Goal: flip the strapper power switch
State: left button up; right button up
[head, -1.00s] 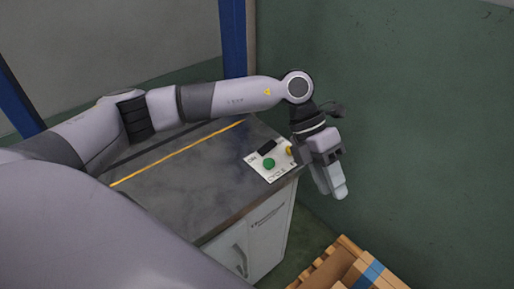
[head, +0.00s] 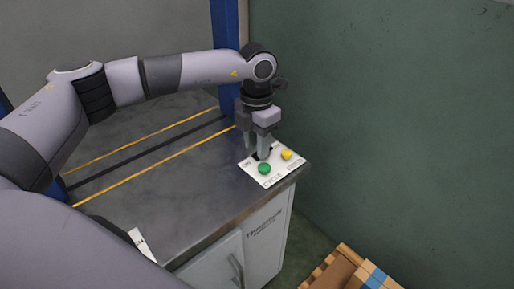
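The strapper's white control panel (head: 271,181) sits at the right corner of the dark machine top. It carries a green button (head: 264,168), a yellow button (head: 286,155) and a black power switch (head: 256,156), which is mostly hidden behind my fingers. My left gripper (head: 257,152) points down over the back left part of the panel, right at the switch. Its two fingers look apart, with a narrow gap between them. I cannot tell whether they touch the switch, or which way the switch is set. My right gripper is not in view.
The strapper top (head: 190,195) is flat and clear, with yellow and black lines across it. A blue post (head: 225,35) stands behind my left arm. A green wall (head: 390,120) is on the right. A wooden pallet with boxes (head: 350,272) is low at the front right.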

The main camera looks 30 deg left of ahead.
pick_arm(q)
jog(key=shift+f, duration=0.75)
